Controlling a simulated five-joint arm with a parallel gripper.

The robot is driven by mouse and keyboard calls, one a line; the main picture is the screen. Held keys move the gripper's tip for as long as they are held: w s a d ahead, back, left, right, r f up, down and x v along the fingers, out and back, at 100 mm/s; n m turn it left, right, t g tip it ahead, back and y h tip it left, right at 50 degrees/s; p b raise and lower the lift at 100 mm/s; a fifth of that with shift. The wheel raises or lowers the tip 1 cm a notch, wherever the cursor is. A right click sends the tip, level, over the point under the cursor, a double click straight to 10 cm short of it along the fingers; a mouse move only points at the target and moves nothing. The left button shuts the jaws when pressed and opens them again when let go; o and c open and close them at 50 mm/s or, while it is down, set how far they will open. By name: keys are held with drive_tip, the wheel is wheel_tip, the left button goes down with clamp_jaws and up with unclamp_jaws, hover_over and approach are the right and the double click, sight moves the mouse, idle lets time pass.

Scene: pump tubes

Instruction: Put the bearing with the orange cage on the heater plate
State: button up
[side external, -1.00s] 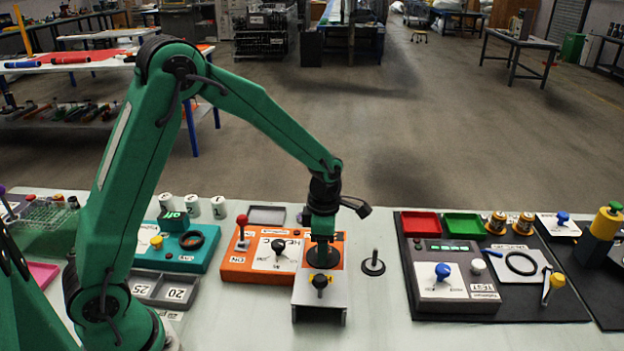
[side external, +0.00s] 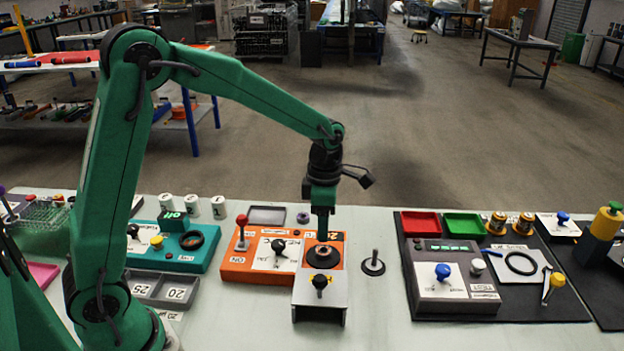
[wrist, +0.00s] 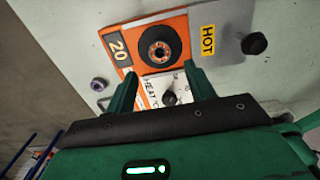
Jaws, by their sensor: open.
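The heater plate (side external: 335,262) is a round black disc on an orange unit, and it also shows in the wrist view (wrist: 143,51). A small metal ring with an orange-brown tint, the bearing with the orange cage (wrist: 159,51), lies flat near the middle of the disc. In the side view the bearing (side external: 323,250) is small and partly behind my fingertips. My gripper (side external: 322,232) is upright above the plate, clear of the bearing. In the wrist view its two fingers (wrist: 160,84) stand apart with nothing between them.
A bearing with a purple cage (side external: 303,218) lies on the table behind the orange unit. A grey stand with a black knob (side external: 320,282) is in front. An upright post on a round base (side external: 374,263) stands to the right. A red-knobbed lever (side external: 242,226) rises at left.

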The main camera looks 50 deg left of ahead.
wheel_tip(320, 180, up, 5)
drive_tip(key=shift+r, duration=0.1)
idle(0.3)
idle(0.5)
drive_tip(key=s+a+r+m+t, duration=0.1)
drive_tip(key=s+r+m+t, duration=0.1)
drive_tip(key=s+m, duration=0.8)
drive_tip(key=s+a+r+m+t, duration=0.1)
drive_tip(key=s+r+m+t, duration=0.2)
drive_tip(key=s+m, duration=0.7)
drive_tip(key=shift+s+a+r+m+t, duration=0.35)
drive_tip(key=shift+r+m, duration=0.9)
drive_tip(key=shift+m, duration=2.25)
drive_tip(key=shift+w+a, duration=0.1)
drive_tip(key=shift+w, duration=0.05)
drive_tip(key=shift+c, duration=0.2)
